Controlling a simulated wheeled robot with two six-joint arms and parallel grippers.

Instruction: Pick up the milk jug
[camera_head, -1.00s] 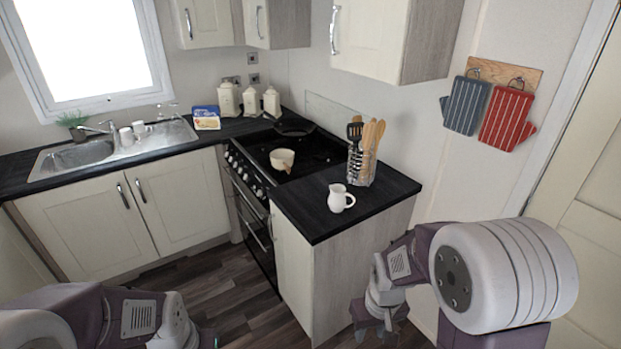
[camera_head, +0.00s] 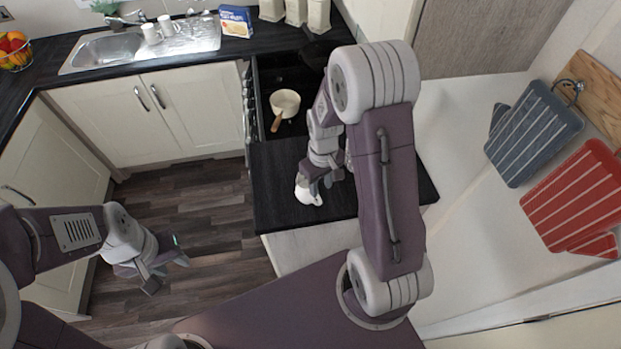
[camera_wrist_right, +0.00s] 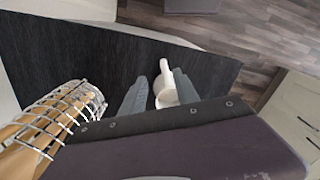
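The white milk jug (camera_head: 308,193) stands on the dark countertop near its front edge, partly hidden by my right gripper (camera_head: 320,183). In the right wrist view the jug (camera_wrist_right: 165,92) shows in the gap between the two spread fingers of my right gripper (camera_wrist_right: 161,88). The right finger looks close to the jug, and a gap shows on the left side. Its lower part is hidden by the gripper body. I cannot tell if a finger touches it. My left gripper (camera_head: 165,267) is open and empty over the floor, left of the counter.
A wire utensil holder (camera_wrist_right: 75,108) with wooden tools stands close beside my right gripper. A cream pan (camera_head: 285,102) with a wooden handle sits on the hob behind. Oven mitts (camera_head: 533,133) hang on the right wall. The floor at left is clear.

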